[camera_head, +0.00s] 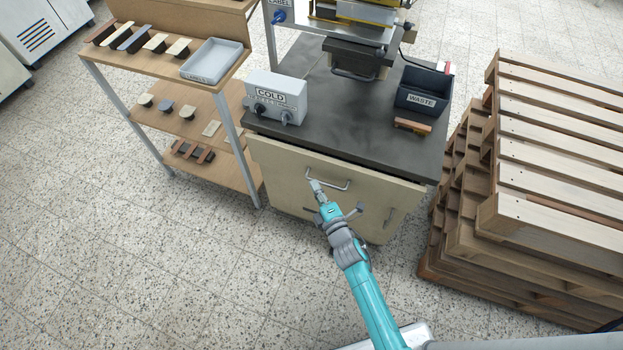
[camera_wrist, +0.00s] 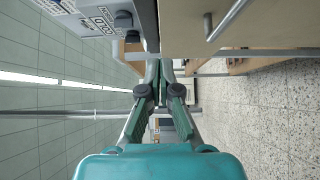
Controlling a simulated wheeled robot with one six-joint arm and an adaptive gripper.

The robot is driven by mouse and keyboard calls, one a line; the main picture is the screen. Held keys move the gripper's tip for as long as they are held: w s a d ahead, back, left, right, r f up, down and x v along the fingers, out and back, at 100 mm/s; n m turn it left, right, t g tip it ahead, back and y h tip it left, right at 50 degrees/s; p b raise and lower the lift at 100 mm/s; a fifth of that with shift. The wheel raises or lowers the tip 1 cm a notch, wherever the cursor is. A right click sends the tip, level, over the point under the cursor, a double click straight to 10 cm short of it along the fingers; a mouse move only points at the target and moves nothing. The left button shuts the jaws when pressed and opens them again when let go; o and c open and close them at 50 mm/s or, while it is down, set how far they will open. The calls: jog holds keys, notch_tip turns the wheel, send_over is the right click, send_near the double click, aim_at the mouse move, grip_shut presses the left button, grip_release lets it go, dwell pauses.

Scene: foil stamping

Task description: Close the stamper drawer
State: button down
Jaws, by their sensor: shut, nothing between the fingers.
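The stamper drawer (camera_head: 290,170) is the wide beige front under the dark worktop of the stamper cabinet. Its front stands a little out from the worktop edge, so it looks slightly open. Its bar handle (camera_head: 328,182) is at the middle of the front. In the wrist view, the drawer front (camera_wrist: 190,25) and its handle (camera_wrist: 226,22) show sideways at upper right. My gripper (camera_head: 317,187) is shut and empty, over the handle's left end in the head view. The wrist view shows the closed fingertips (camera_wrist: 165,63) beside the drawer front; I cannot tell whether they touch it.
The worktop (camera_head: 335,120) carries a COLD control box (camera_head: 277,97), a WASTE bin (camera_head: 423,92) and the stamping press (camera_head: 355,55). A wooden shelf unit (camera_head: 230,165) stands close on the left, stacked pallets (camera_head: 545,180) on the right. The tiled floor in front is clear.

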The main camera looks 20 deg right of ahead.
jog(key=s, duration=0.4)
jog(key=shift+s+d, duration=0.35)
jog(key=c, duration=1.6)
grip_release()
jog(key=shift+s, duration=0.15)
jog(key=shift+c, duration=0.2)
jog(key=o, duration=0.4)
jog(key=shift+a+f, duration=0.15)
jog(key=shift+f, duration=0.2)
jog(key=shift+o, duration=0.2)
jog(key=m+g+h, duration=0.5)
jog(key=m+h, duration=0.4)
jog(key=h, duration=0.3)
send_near(326, 184)
jog(key=x, duration=1)
jog(key=shift+f, duration=0.3)
grip_shut()
